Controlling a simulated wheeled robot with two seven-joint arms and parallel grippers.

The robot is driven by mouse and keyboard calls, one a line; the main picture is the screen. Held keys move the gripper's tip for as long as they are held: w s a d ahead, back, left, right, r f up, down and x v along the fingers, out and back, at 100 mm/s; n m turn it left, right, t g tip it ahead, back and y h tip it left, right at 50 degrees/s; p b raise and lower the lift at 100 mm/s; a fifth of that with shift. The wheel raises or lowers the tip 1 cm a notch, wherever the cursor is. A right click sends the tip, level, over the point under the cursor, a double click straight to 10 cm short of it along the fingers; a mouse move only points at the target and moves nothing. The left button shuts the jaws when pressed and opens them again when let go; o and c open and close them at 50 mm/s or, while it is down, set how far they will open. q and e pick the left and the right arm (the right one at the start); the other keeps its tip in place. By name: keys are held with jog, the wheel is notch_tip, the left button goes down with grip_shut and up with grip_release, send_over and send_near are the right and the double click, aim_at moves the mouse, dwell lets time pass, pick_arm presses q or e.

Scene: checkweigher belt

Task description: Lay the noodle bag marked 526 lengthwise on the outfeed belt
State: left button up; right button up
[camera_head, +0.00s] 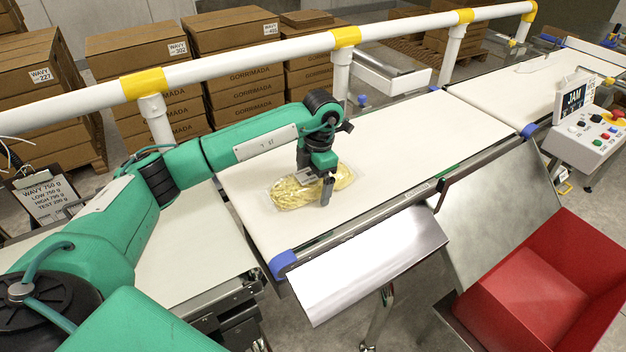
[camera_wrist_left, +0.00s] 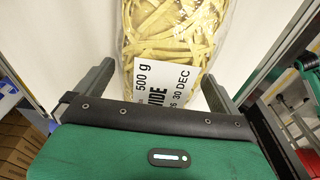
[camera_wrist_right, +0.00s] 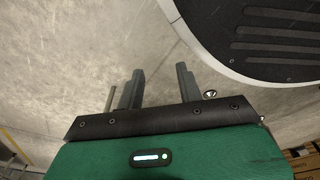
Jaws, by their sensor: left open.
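A clear bag of yellow noodles (camera_head: 288,194) lies flat on the middle white belt (camera_head: 400,137), its long side roughly along the belt. In the left wrist view the noodle bag (camera_wrist_left: 165,35) has a white label (camera_wrist_left: 165,85) reading "500 g", "WIDE" and "30 DEC"; its number is partly hidden, so I cannot confirm 526. My left gripper (camera_head: 322,187) points down over the bag. Its fingers (camera_wrist_left: 157,75) are apart, one on either side of the label end; contact is unclear. My right gripper (camera_wrist_right: 157,82) is open and empty over grey floor, outside the head view.
A white rail (camera_head: 250,56) runs behind the belts. A metal chute (camera_head: 365,262) and a red bin (camera_head: 545,285) stand in front. A further belt (camera_head: 530,85) lies at right beside a control box (camera_head: 590,135) showing "JAM". Boxes stand behind. The belt right of the bag is clear.

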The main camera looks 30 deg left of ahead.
pick_arm(q)
jog(key=shift+r, duration=0.1)
jog(key=shift+w+r, duration=0.2)
jog(key=shift+r, duration=0.85)
jog(key=r, duration=0.3)
jog(key=shift+w+d+r+b, duration=0.15)
jog(key=shift+d+r+b, duration=0.1)
jog(key=shift+r+b, duration=0.15)
jog(key=r, duration=0.4)
jog(key=shift+w+d+r, duration=0.1)
jog(key=shift+w+r, duration=0.1)
jog(key=shift+w, duration=0.05)
jog(key=shift+r, duration=0.8)
pick_arm(e)
jog(key=shift+w+a+r, duration=0.25)
jog(key=shift+a+r, duration=0.05)
jog(key=shift+r, duration=0.2)
